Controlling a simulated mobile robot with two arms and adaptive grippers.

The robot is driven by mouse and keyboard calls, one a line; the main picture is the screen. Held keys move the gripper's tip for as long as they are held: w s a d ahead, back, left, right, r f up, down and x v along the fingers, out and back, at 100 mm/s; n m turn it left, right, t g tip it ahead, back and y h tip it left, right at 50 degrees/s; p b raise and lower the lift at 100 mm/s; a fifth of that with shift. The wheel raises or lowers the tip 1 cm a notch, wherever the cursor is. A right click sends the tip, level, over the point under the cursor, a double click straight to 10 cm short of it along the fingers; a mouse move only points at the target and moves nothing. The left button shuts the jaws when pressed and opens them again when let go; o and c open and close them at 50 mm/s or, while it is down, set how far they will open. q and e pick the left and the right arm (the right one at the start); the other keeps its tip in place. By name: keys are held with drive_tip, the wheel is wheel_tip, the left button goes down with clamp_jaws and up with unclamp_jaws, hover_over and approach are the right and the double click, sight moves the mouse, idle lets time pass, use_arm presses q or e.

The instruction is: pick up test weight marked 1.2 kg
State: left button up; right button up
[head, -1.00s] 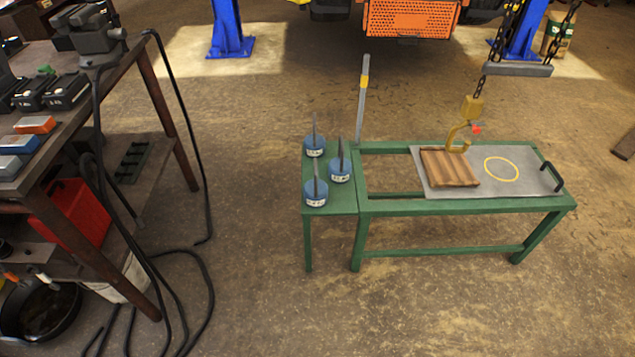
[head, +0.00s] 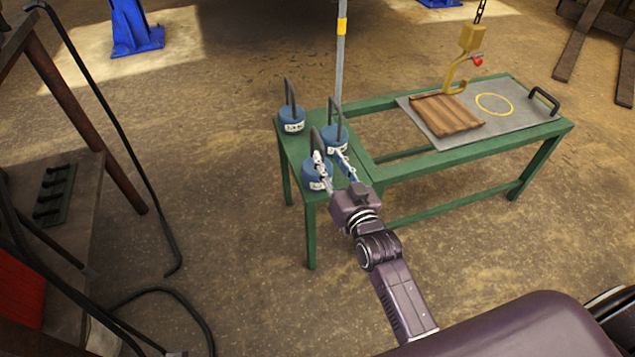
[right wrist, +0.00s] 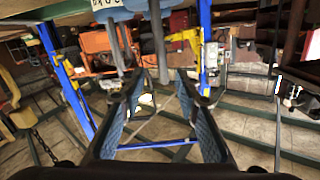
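Three blue test weights with dark upright handles stand on the green side shelf (head: 297,158): a back-left one (head: 291,122), a right one (head: 336,140) and a front one (head: 312,176). Their labels are too small to read surely. My right gripper (head: 331,154) is open at the front weight, its fingers partly covering it and reaching toward the right weight. In the right wrist view the fingers (right wrist: 158,88) are spread, and a dark handle (right wrist: 159,45) appears between them in the picture. I cannot tell which weight it belongs to, and contact is unclear. My left gripper is out of view.
The green bench (head: 445,155) holds a grey plate (head: 520,112) with a brown ribbed block (head: 447,114). A yellow hook (head: 458,72) hangs over it. A grey post (head: 341,60) rises behind the weights. A workbench and black hoses (head: 150,215) stand at left.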

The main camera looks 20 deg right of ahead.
sight(317, 134)
drive_tip(key=shift+w+a+r+b, duration=0.15)
drive_tip(key=shift+w+r+b, duration=0.15)
drive_tip(key=shift+w, duration=1.05)
drive_tip(key=shift+w+a+r+b, duration=0.15)
drive_tip(key=shift+w+b, duration=0.2)
drive_tip(key=shift+w, duration=1)
drive_tip(key=shift+w+a+r+b, duration=0.1)
drive_tip(key=shift+w+r+b, duration=0.2)
drive_tip(key=shift+w, duration=1.05)
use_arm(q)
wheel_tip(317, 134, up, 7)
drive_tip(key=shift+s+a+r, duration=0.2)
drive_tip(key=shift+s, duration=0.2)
use_arm(e)
clamp_jaws()
drive_tip(key=shift+r+t, duration=0.3)
